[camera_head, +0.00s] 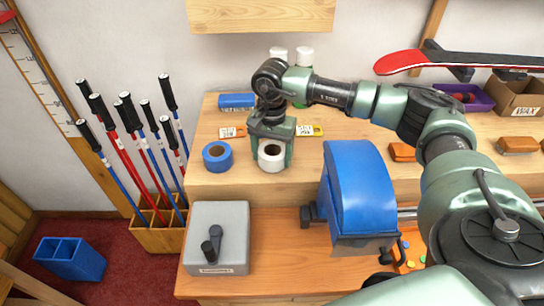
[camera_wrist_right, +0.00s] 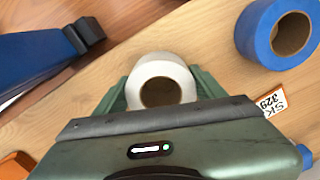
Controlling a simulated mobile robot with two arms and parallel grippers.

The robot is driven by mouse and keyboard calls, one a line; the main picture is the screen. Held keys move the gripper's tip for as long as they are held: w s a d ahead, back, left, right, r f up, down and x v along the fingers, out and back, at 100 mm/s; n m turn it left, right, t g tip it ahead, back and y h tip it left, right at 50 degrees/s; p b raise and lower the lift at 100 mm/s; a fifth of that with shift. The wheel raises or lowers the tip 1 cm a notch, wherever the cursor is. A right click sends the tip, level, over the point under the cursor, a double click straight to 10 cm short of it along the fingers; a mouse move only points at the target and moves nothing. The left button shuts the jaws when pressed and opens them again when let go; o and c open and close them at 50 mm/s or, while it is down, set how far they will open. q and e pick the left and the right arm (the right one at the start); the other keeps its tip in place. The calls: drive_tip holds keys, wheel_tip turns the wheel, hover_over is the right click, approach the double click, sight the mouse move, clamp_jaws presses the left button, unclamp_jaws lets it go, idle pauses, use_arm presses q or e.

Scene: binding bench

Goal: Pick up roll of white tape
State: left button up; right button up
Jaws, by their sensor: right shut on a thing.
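The roll of white tape (camera_head: 271,155) stands on the wooden bench shelf in the head view, with its hole facing up. My right gripper (camera_head: 271,152) is over it from above, with a finger on either side. In the right wrist view the white roll (camera_wrist_right: 161,82) sits between the two green fingers of my right gripper (camera_wrist_right: 160,90), which are shut on it. The wood lies right behind the roll; I cannot tell whether it is lifted. My left gripper is not in view.
A roll of blue tape (camera_head: 217,156) lies just left of the white roll. A blue machine (camera_head: 358,190) stands to the right, a grey box with a crank (camera_head: 232,225) in front.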

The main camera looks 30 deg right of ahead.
wheel_tip(320, 180, up, 20)
drive_tip(key=b, duration=0.2)
drive_tip(key=shift+f, duration=0.25)
drive_tip(key=shift+f, duration=0.15)
